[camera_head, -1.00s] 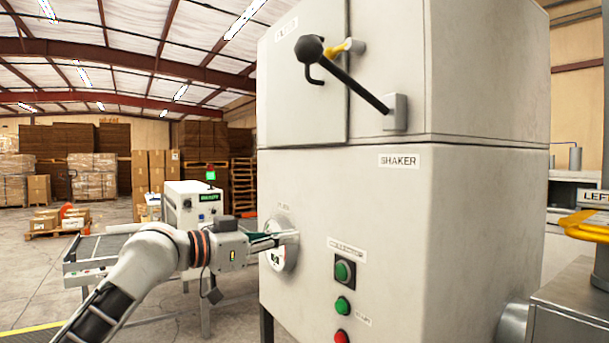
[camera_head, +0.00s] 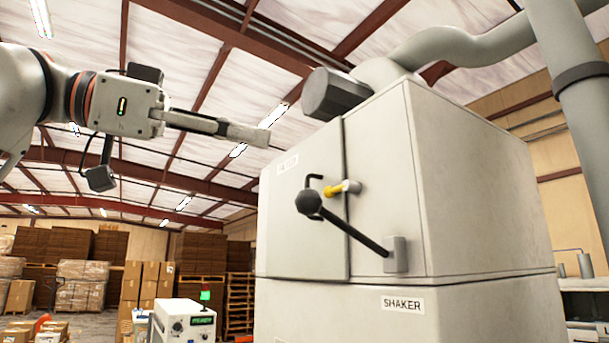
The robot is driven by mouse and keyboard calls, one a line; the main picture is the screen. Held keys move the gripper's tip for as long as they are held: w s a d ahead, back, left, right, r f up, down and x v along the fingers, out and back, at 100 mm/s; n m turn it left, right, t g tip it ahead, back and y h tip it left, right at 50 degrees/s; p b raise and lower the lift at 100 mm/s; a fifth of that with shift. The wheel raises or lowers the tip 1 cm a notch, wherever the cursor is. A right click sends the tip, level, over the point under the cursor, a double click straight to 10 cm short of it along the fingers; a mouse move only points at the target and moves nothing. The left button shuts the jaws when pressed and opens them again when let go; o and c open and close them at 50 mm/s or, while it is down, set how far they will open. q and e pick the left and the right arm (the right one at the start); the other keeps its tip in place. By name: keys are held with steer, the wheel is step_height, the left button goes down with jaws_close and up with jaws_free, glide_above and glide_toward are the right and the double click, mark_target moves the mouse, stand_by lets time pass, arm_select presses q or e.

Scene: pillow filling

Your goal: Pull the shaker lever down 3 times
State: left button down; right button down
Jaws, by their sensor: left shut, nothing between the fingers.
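The shaker lever (camera_head: 352,232) is a dark rod with a round black knob (camera_head: 308,201) at its upper left end. Its pivot plate (camera_head: 396,254) is on the front of the grey machine, above the SHAKER label (camera_head: 402,304). The lever slants up to the left from the pivot. My left gripper (camera_head: 266,136) is shut and empty, in the air above and to the left of the knob, apart from it. My right gripper is out of view.
The machine's door (camera_head: 300,240) has a yellow-tipped handle (camera_head: 340,188) and a dark hook close to the knob. A grey duct (camera_head: 450,45) runs above the machine. A control box (camera_head: 184,325) with a green light stands at lower left. Stacked boxes are far behind.

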arm_select(q)
steer(key=shift+w, duration=0.1)
steer(key=p, duration=0.1)
glide_above(304, 193)
steer(key=d, duration=0.2)
steer(key=a+f, duration=0.1)
steer(key=f, duration=0.1)
steer(key=a+f, duration=0.1)
steer(key=f, duration=0.1)
steer(key=shift+a, duration=0.1)
steer(key=shift+d, duration=0.2)
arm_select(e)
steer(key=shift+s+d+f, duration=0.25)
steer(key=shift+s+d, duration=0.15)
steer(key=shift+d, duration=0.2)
arm_select(q)
steer(key=shift+a, duration=0.1)
steer(key=shift+f, duration=0.1)
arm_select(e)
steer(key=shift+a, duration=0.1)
